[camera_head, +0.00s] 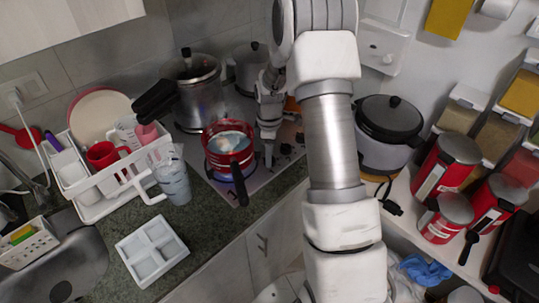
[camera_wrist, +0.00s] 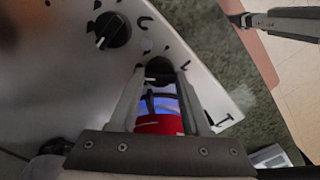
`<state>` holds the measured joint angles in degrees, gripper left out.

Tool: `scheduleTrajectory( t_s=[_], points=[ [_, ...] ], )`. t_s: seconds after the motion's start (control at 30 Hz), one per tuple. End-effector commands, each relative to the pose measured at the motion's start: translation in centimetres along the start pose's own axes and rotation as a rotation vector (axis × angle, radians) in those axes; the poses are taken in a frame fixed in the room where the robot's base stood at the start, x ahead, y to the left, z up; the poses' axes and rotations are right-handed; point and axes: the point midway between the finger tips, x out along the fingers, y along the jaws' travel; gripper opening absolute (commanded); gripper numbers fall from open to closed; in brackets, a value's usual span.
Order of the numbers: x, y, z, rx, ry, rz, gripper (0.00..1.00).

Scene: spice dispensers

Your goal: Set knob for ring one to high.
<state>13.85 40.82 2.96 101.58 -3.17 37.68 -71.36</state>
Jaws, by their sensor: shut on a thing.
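The stove top (camera_head: 255,178) has a row of dark knobs along its right side. My gripper (camera_head: 268,160) points down at this panel, just right of the red pan (camera_head: 228,148). In the wrist view my gripper (camera_wrist: 160,75) has its two fingers on either side of a black knob (camera_wrist: 158,70) and is shut on it. The knob's white pointer mark shows between the fingertips. A second black knob (camera_wrist: 113,30) with a white mark is up and to the left, free of the fingers. The knobs' ring labels are not readable.
The red pan's dark handle points toward the counter's front edge. A steel pot (camera_head: 197,92) stands behind it. A rice cooker (camera_head: 388,130) is to the right of my arm. A dish rack (camera_head: 95,205) and a clear pitcher (camera_head: 173,178) stand left.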

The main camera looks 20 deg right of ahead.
Motion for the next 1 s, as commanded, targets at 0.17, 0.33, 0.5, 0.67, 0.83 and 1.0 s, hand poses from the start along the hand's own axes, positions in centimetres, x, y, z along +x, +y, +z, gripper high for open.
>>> scheduleTrajectory(
  t_s=[0.17,0.33,0.5,0.67,0.83,1.0],
  points=[
    [-0.1,0.0,0.0,0.001,0.000,0.001,0.00],
    [-0.1,0.0,0.0,0.000,0.000,0.001,0.65],
    [-0.1,0.0,0.0,0.000,0.000,0.001,0.78],
    [-0.1,0.0,0.0,0.000,0.000,0.001,0.78],
    [-1.1,0.1,0.0,0.000,0.001,0.002,0.78],
    [-4.4,0.2,0.0,0.001,0.002,0.007,0.78]
  ],
)
